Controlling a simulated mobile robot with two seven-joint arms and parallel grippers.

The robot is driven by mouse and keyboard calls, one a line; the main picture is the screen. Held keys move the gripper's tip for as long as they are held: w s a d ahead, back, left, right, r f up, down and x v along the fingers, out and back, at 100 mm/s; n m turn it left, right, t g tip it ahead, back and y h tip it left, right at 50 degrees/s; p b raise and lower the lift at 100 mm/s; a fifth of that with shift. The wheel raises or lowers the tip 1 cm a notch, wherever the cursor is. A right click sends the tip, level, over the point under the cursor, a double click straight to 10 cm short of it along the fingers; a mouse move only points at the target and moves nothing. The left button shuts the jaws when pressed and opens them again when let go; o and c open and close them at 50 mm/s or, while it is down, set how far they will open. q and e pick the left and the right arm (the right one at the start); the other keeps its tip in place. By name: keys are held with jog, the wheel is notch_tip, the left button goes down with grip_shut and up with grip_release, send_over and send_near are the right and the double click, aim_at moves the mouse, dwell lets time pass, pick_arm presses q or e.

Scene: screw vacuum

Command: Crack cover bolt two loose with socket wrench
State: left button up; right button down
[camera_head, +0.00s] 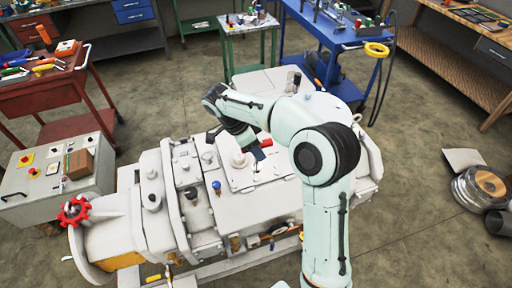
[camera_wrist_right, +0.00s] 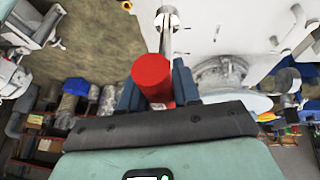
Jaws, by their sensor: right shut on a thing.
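A white vacuum pump (camera_head: 270,205) fills the middle of the head view, with a flat cover (camera_head: 262,175) on top. My right arm reaches over it, and my right gripper (camera_head: 259,150) is low above the cover. In the right wrist view, my right gripper (camera_wrist_right: 158,90) is shut on the red handle of the socket wrench (camera_wrist_right: 152,75). The wrench's metal shaft (camera_wrist_right: 168,38) points away toward the white pump surface. I cannot tell whether its socket sits on a cover bolt. The bolts are too small to tell apart. My left gripper is not in view.
A grey control box (camera_head: 60,180) stands left of the pump, beside a red tool cart (camera_head: 45,90). A blue cart (camera_head: 335,40) and a green table (camera_head: 245,28) stand behind. Metal parts (camera_head: 480,187) lie on the floor at right. The floor between is clear.

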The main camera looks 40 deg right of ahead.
aim_at(256, 166)
jog(key=shift+w, duration=0.1)
jog(key=shift+f, duration=0.25)
jog(key=shift+f+b, duration=0.65)
jog(key=shift+f, duration=0.55)
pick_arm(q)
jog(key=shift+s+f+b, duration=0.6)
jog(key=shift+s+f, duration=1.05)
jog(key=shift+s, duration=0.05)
pick_arm(e)
jog(key=shift+f, duration=1.35)
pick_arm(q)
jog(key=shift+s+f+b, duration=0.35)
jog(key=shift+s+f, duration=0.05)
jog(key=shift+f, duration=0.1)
pick_arm(e)
jog(key=shift+f, duration=0.7)
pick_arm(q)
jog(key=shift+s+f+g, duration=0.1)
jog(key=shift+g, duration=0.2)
